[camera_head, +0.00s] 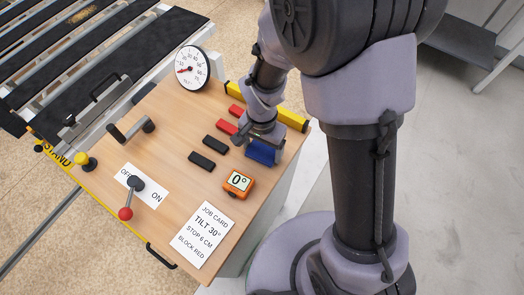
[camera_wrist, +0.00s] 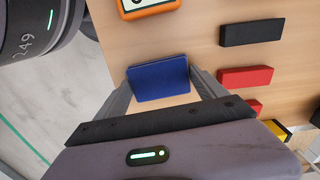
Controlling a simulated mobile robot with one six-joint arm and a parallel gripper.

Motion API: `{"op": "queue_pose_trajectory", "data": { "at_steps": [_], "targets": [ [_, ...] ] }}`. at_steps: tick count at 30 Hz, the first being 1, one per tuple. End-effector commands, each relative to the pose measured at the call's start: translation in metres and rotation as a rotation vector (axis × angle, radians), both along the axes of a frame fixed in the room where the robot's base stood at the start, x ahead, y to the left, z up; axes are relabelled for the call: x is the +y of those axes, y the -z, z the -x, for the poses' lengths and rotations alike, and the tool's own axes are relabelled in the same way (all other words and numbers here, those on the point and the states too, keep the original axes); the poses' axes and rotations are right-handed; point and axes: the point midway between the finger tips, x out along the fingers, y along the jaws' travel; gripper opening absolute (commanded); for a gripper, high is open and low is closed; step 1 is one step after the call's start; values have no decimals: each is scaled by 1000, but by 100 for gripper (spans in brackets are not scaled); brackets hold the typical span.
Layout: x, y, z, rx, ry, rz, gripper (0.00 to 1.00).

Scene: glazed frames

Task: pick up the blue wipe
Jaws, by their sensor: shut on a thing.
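The blue wipe (camera_head: 262,152) is a small, flat-faced dark blue piece at the right edge of the wooden bench top (camera_head: 165,108). My gripper (camera_head: 266,141) reaches down over it from above. In the wrist view the blue wipe (camera_wrist: 158,79) sits between the two grey fingers of my gripper (camera_wrist: 161,84), which are shut on it. Its broad face shows; its ends are partly hidden by the fingers. I cannot tell whether its lower edge touches the bench.
Two red blocks (camera_head: 225,127) and two black blocks (camera_head: 202,161) lie left of my gripper. An orange readout (camera_head: 239,184) showing 0° and a job card (camera_head: 206,236) are nearer. A yellow bar (camera_head: 292,118) lines the back edge. A red-knobbed lever (camera_head: 126,213) and dial (camera_head: 192,67) stand left.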

Motion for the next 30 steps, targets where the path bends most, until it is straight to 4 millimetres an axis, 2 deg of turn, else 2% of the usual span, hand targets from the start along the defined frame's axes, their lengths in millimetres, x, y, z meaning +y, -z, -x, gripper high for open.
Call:
{"op": "queue_pose_trajectory", "data": {
  "at_steps": [8, 16, 20, 30],
  "targets": [
    [0, -5, 0, 0, 0, 0, 43],
    [3, -40, -1, -1, -1, 0, 43],
    [32, -40, -4, 0, -5, 0, 43],
    [130, -49, -19, 0, -4, 0, 43]
  ]
}}
